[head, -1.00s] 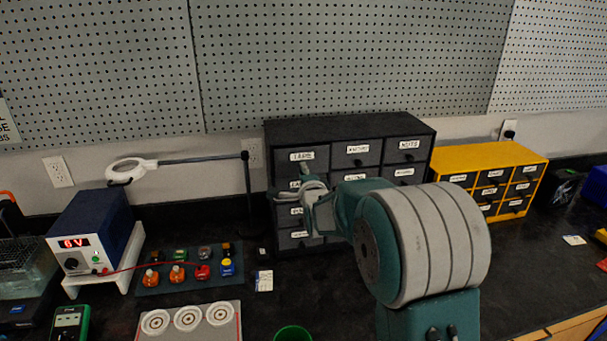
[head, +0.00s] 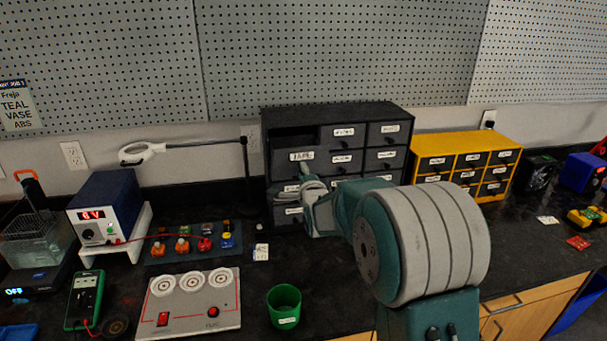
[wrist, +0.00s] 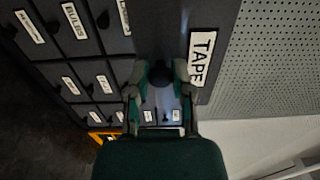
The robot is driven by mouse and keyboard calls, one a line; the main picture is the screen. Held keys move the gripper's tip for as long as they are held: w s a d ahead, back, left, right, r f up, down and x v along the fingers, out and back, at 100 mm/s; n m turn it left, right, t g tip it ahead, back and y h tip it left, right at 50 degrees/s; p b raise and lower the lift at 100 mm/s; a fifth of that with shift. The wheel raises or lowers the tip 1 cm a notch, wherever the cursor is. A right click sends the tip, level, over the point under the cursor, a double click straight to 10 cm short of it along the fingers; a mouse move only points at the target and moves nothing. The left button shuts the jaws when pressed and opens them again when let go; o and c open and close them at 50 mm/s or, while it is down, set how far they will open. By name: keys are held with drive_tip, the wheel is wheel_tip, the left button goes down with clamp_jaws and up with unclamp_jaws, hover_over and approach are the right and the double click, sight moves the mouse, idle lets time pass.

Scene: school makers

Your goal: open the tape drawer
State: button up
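The tape drawer (head: 283,159) is the top left drawer of a black cabinet (head: 340,114). Its face stands out from the cabinet front, and a dark gap shows above and behind it. Its white TAPE label (wrist: 201,58) also shows large in the wrist view. A dark round knob (wrist: 160,74) on this drawer sits between my fingertips. My gripper (wrist: 160,80) is closed around the knob, one finger on each side. In the head view my gripper (head: 305,170) is in front of the drawer, and my arm hides part of the lower drawers.
A yellow drawer cabinet (head: 465,142) stands to the right. A power supply (head: 103,210), a switch panel (head: 190,310) and a green cup (head: 284,306) are on the black bench to the left and front. A magnifier arm (head: 195,145) reaches across behind.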

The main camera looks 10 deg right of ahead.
drive_tip(key=o, duration=0.4)
drive_tip(key=shift+f, duration=0.3)
drive_tip(key=shift+r, duration=0.1)
drive_tip(key=shift+r, duration=0.1)
drive_tip(key=s, duration=1.2)
drive_tip(key=s+n+g, duration=0.4)
drive_tip(key=s+n, duration=0.2)
drive_tip(key=s, duration=0.4)
drive_tip(key=s+f+n+g, duration=0.1)
drive_tip(key=s+n+g, duration=0.3)
drive_tip(key=s, duration=0.7)
drive_tip(key=s+n+g, duration=0.4)
drive_tip(key=s+n, duration=0.4)
drive_tip(key=s, duration=0.2)
drive_tip(key=shift+s+f, duration=0.15)
drive_tip(key=shift+s, duration=0.15)
